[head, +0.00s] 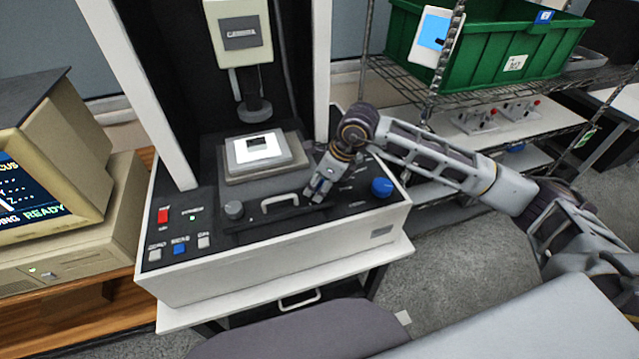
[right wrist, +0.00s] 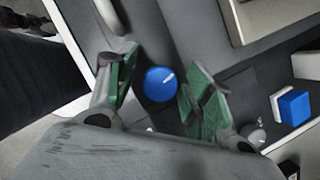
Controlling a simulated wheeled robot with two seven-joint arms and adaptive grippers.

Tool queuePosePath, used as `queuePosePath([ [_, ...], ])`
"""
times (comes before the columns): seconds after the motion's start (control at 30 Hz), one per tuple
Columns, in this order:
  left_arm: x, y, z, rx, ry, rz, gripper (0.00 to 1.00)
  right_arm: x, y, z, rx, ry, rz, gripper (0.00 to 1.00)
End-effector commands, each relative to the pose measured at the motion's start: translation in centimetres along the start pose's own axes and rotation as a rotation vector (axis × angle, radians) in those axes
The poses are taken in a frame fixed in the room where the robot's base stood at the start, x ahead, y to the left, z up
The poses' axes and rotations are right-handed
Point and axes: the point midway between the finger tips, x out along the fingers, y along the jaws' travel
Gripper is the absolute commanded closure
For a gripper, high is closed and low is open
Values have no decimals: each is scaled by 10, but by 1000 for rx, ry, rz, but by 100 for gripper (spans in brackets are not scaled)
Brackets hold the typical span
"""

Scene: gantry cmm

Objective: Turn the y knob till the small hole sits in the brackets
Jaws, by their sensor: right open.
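A blue knob (head: 381,187) stands at the right of the machine's dark control panel (head: 262,235). My right gripper (head: 318,190) is over the panel, left of this knob and beside a pale handle (head: 280,202). In the right wrist view, a round blue knob (right wrist: 160,84) with a white index mark shows between the open, green-padded fingers, apart from both. I cannot tell whether it is the same knob. A grey knob (head: 234,210) is left of the handle. The monitor (head: 32,190) shows partly cut-off text; I see no hole or brackets. My left gripper is out of view.
A pale block (head: 262,150) with a dark patch lies on the stage below the camera head (head: 240,38). Push buttons (head: 180,249) and a red switch (head: 163,216) are at the panel's left. A wire shelf with a green crate (head: 480,65) stands at the right.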

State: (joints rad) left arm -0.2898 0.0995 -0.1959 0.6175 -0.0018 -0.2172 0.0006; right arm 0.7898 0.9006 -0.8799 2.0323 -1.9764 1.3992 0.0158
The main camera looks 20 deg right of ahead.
Motion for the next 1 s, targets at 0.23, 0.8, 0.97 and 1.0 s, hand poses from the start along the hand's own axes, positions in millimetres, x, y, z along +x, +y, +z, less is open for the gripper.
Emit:
queuePosePath([
  [0.23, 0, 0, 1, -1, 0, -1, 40, -11, -1, 0, 1, -1, -1, 49],
  [0.8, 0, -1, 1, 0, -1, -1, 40, -89, -1, 0, 0, -1, -3, 49],
  [0.97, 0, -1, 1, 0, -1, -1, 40, -108, -1, 0, 1, -1, -3, 49],
  [1.0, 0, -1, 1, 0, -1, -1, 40, -111, -1, 0, 0, -1, -2, 49],
])
